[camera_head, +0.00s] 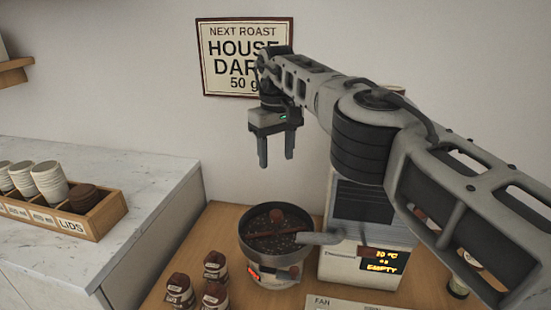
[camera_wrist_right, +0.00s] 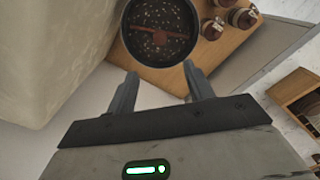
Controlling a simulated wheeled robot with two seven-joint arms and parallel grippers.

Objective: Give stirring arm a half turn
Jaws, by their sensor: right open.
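The stirring arm (camera_head: 283,232) is a dark red bar with a round knob, lying across the round dark pan (camera_head: 243,246) of a small cooling tray unit with dark beans in it. In the right wrist view the stirring arm (camera_wrist_right: 160,32) crosses the pan (camera_wrist_right: 127,42) from side to side. My right gripper (camera_head: 277,163) is open and empty, pointing down, above and behind the pan. In the right wrist view its two fingers (camera_wrist_right: 163,90) are spread, with the pan beyond them. My left gripper is not in view.
A white roaster (camera_head: 345,262) with a display reading "EMPTY" stands right of the pan, its grey chute reaching over the rim. A wooden cup and lid box (camera_head: 100,217) sits on the marble counter (camera_head: 150,170).

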